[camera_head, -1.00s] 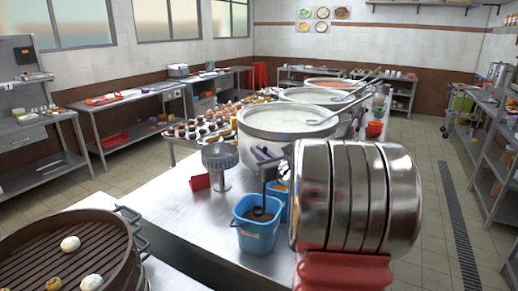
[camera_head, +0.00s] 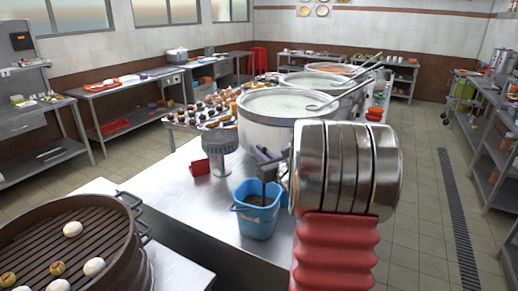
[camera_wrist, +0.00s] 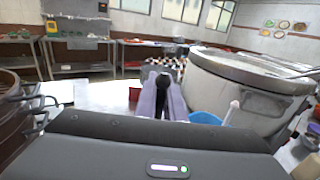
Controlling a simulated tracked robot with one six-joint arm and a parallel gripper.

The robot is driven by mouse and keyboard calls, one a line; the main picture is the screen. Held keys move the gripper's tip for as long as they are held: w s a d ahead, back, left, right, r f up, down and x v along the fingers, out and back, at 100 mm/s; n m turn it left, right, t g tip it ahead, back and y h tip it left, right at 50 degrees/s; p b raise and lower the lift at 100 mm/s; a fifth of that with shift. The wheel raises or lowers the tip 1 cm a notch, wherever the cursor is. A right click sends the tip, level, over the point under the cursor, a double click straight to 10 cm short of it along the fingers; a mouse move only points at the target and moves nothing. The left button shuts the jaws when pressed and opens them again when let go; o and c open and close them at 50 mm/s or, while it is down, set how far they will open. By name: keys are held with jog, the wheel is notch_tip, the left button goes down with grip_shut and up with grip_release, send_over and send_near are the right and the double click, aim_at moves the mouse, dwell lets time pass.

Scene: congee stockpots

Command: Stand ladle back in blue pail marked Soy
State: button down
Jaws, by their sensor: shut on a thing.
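A blue pail (camera_head: 256,222) with dark contents stands on the steel counter, left of my arm; I cannot read any marking on it. My gripper (camera_head: 264,156) is above this pail, its purple fingers shut on the ladle. The ladle (camera_head: 264,188) shows as a thin dark upright stem running down into the pail opening; its bowl is hidden. In the wrist view, the purple fingers (camera_wrist: 164,96) are closed together on a dark piece. A blue pail (camera_wrist: 205,118) with a pale handle in it shows right of the fingers there.
A large pot of congee (camera_head: 285,108) stands just behind the pail. A grey round-topped stand (camera_head: 220,150) and a small red container (camera_head: 200,167) are to the left. A steamer with buns (camera_head: 75,235) is at front left. My arm hides the counter at right.

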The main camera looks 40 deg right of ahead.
notch_tip(320, 180, down, 7)
dwell(1.1)
jog(key=c, duration=1.8)
grip_release()
jog(key=shift+o, duration=0.2)
jog(key=shift+s, duration=0.1)
jog(key=v, duration=1.3)
jog(key=shift+s, duration=0.35)
